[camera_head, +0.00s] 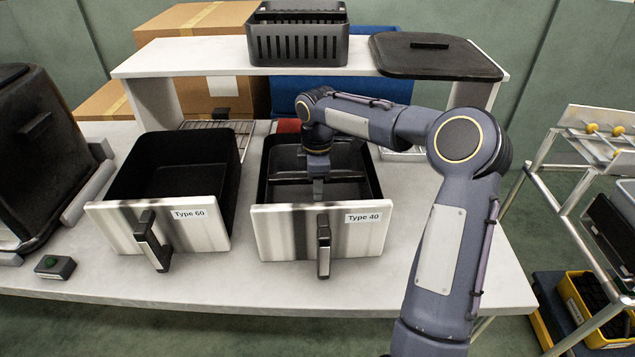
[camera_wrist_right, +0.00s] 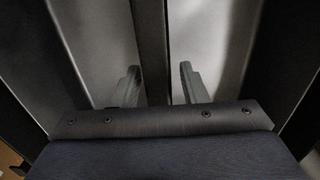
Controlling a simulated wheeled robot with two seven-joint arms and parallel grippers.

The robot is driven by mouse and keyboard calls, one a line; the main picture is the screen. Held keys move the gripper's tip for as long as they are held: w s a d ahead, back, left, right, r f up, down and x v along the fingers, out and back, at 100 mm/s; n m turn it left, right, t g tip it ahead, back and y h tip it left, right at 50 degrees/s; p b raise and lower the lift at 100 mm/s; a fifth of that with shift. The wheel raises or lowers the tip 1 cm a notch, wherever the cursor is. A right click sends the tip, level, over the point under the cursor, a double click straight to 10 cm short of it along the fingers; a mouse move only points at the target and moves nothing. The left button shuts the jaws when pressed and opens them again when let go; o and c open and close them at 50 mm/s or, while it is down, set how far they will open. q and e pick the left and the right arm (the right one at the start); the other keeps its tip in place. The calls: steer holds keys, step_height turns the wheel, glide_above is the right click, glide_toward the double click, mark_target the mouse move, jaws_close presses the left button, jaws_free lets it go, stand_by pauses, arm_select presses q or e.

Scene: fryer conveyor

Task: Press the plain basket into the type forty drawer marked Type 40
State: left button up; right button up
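The drawer marked Type 40 (camera_head: 285,235) stands on the table with a pale front, a black handle and a dark inside. A dark basket (camera_head: 345,190) with a bar across its middle appears to sit inside it; how deep it sits I cannot tell. My right gripper (camera_head: 318,190) points down into this drawer, over the bar. In the right wrist view its two fingers (camera_wrist_right: 159,86) are apart, one on each side of the dark bar (camera_wrist_right: 153,45). Contact with the bar is not clear. My left gripper is not in view.
The Type 60 drawer (camera_head: 115,225) stands to the left and looks empty. A slotted black basket (camera_head: 298,48) and a black lid (camera_head: 435,60) lie on the white shelf (camera_head: 205,62) behind. A rack (camera_head: 572,210) stands at right.

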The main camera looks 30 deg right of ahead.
step_height(320, 180, up, 12)
steer(key=shift+r+p, duration=0.1)
steer(key=shift+p, duration=0.9)
steer(key=s+a+m+t, duration=0.1)
steer(key=s+a+m, duration=0.1)
steer(key=s, duration=0.3)
steer(key=s+a+r+m+t, duration=0.1)
steer(key=s+a+m, duration=0.1)
steer(key=s, duration=0.3)
steer(key=s+a+r+m, duration=0.1)
steer(key=s+m, duration=0.1)
steer(key=s, duration=0.4)
steer(key=shift+s+a+t+y, duration=0.1)
steer(key=shift+a+t+y, duration=0.3)
steer(key=s+a+f+m+t+y, duration=0.1)
steer(key=s+a+f+m, duration=0.2)
steer(key=s, duration=0.3)
steer(key=s+a+f+m+t+y, duration=0.1)
steer(key=s+a+f+m+y, duration=0.1)
steer(key=s+f+m, duration=0.3)
steer(key=shift+s+a+t, duration=0.4)
steer(key=shift+s, duration=0.5)
